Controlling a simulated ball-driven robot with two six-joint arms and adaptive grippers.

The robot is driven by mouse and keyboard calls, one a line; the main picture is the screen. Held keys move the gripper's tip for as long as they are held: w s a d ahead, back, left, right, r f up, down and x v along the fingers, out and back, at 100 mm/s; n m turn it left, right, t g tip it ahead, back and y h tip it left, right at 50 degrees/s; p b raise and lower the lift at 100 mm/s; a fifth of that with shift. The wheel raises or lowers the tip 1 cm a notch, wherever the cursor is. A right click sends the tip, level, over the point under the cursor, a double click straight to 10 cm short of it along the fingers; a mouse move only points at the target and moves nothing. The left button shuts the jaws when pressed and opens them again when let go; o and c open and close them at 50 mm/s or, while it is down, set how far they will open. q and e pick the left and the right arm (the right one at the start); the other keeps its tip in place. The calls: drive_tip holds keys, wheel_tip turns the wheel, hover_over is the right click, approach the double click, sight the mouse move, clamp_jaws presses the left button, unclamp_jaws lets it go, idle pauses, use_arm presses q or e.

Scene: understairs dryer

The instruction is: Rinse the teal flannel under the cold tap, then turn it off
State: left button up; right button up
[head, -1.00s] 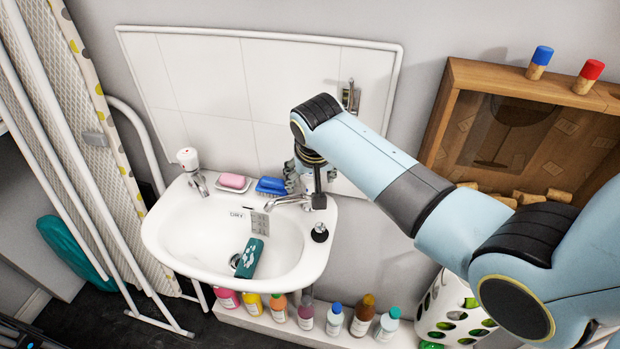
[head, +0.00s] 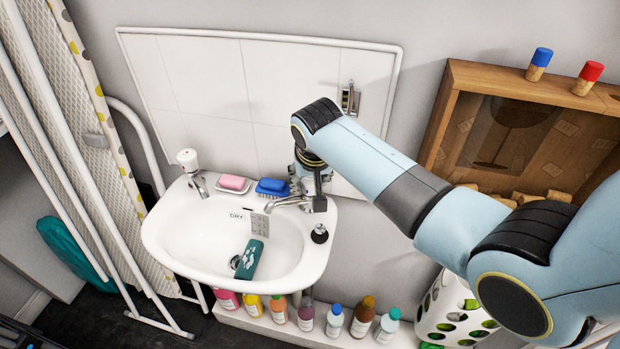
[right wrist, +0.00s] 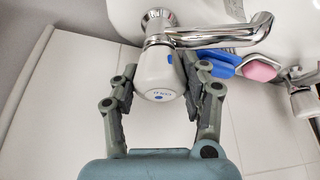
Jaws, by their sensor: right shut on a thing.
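The teal flannel (head: 250,260), with pale patches on it, lies folded in the white basin (head: 185,225) beside the drain. The cold tap's chrome spout (head: 285,202) points left over the basin. In the right wrist view the tap's white head (right wrist: 158,72) has a blue mark. My right gripper (right wrist: 160,82) is shut on this tap head, one finger on each side. In the head view my wrist hides most of the tap head. I cannot make out running water. My left gripper is not in view.
A second white-headed tap (head: 190,165) stands at the basin's left. Pink soap (head: 232,182) and a blue brush (head: 271,187) lie on the back ledge. A black plug (head: 320,234) sits at the right rim. Several bottles (head: 335,319) stand below.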

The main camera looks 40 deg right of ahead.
drive_tip(key=shift+d+r+n+y+p, duration=0.15)
drive_tip(key=shift+n+y+p, duration=0.35)
drive_tip(key=shift+n+p, duration=0.8)
drive_tip(key=shift+w+n+y+p, duration=0.15)
drive_tip(key=shift+n+y+p, duration=0.5)
drive_tip(key=shift+n, duration=0.95)
drive_tip(key=o, duration=1.2)
drive_tip(key=shift+v, duration=4)
